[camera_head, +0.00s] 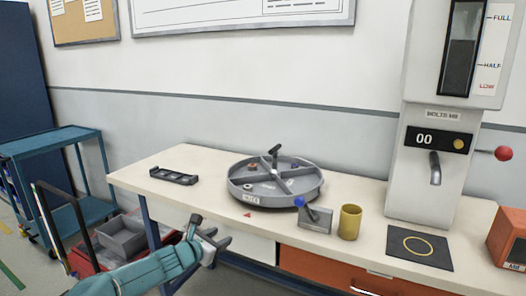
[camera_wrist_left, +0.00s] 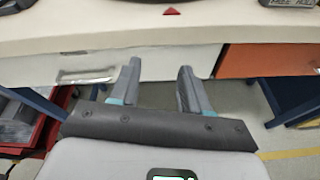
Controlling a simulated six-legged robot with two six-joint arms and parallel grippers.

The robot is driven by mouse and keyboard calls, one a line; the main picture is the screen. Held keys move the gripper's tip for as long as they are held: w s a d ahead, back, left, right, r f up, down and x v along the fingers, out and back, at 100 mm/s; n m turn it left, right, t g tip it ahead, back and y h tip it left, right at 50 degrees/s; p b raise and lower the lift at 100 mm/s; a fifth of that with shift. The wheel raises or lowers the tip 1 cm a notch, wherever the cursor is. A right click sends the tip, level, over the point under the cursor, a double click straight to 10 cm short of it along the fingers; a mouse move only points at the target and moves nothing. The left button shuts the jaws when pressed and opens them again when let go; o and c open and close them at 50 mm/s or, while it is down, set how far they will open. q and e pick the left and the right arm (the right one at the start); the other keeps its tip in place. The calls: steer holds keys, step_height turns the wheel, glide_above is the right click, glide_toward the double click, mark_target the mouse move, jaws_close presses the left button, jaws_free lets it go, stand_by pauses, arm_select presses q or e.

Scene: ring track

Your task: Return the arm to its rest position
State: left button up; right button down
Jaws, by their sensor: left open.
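My left gripper (camera_head: 212,238) is at the end of the teal arm, in front of the bench (camera_head: 160,172) near its front edge. In the left wrist view its two fingers (camera_wrist_left: 158,88) are apart with nothing between them. The fingers point toward the bench's front, just below the white top (camera_wrist_left: 100,36). A white drawer front (camera_wrist_left: 75,68) and an orange one (camera_wrist_left: 265,60) show beyond them. My right gripper is in neither view.

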arm_select(q)
steer(key=s+f+m+g+y, duration=0.3)
steer(key=s+f+m+g, duration=0.7)
steer(key=s+f, duration=1.8)
steer(key=s+f+m+g, duration=0.2)
steer(key=s+m, duration=0.4)
steer(key=s, duration=0.3)
steer(key=s+f+m+g, duration=0.1)
steer(key=s+f+m, duration=0.2)
steer(key=s+m, duration=0.55)
step_height(320, 180, up, 13)
steer(key=s+d+m+p, duration=0.1)
steer(key=p, duration=1.1)
steer(key=shift+t, duration=0.3)
steer(key=shift+w+d+m, duration=0.1)
steer(key=shift+m, duration=0.15)
